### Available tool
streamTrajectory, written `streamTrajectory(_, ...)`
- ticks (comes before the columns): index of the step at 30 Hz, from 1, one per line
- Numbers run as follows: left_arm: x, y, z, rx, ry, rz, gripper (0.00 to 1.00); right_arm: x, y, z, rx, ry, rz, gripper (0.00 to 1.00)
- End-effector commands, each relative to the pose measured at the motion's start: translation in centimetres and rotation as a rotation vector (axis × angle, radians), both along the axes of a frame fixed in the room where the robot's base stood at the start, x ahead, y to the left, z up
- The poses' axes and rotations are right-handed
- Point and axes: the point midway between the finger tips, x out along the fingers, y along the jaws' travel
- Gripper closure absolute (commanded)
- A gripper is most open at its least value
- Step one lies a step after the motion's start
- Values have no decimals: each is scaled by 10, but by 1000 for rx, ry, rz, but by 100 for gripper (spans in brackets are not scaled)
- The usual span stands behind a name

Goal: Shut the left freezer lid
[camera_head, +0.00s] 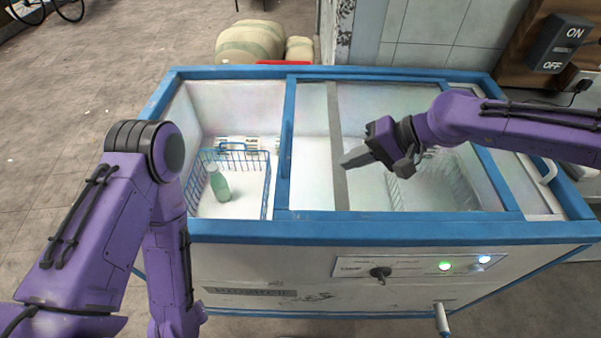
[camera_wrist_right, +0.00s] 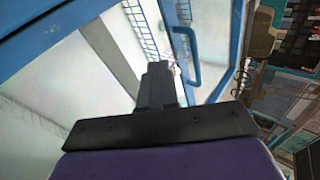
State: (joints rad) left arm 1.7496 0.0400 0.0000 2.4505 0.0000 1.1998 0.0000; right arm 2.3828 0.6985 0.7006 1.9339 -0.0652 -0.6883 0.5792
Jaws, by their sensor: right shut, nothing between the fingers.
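The left freezer lid is a glass pane in a blue frame (camera_head: 287,175), slid right over the middle of the chest freezer (camera_head: 260,270). The left bay is open. A blue handle (camera_head: 286,137) stands on the lid's left edge; it also shows in the right wrist view (camera_wrist_right: 190,50). My right gripper (camera_head: 352,158) is shut and empty above the glass, to the right of that handle. Its dark fingers (camera_wrist_right: 160,85) point towards the handle side in the wrist view; contact cannot be told. My left arm crosses the lower left of the head view, its gripper hidden or out of frame.
A blue wire basket (camera_head: 265,185) with a green bottle (camera_head: 218,183) sits in the open left bay. The right lid's white handle (camera_head: 549,172) is near the right end. Sacks (camera_head: 250,42) lie behind the freezer. An ON/OFF switch box (camera_head: 560,43) is at upper right.

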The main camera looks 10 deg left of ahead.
Motion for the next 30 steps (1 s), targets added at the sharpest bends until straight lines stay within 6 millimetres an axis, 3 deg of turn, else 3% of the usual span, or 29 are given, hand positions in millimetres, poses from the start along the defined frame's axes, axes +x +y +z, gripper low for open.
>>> streamTrajectory(5,0,0,3,1,-1,0,38,1,16,-15,-2,4,3,100)
streamTrajectory(16,0,0,13,1,-1,0,38,7,74,-69,-1,4,2,100)
streamTrajectory(22,0,0,25,0,-1,0,38,12,103,-67,-1,0,-1,100)
streamTrajectory(30,0,0,25,1,-1,0,38,13,111,-68,0,-1,-3,100)
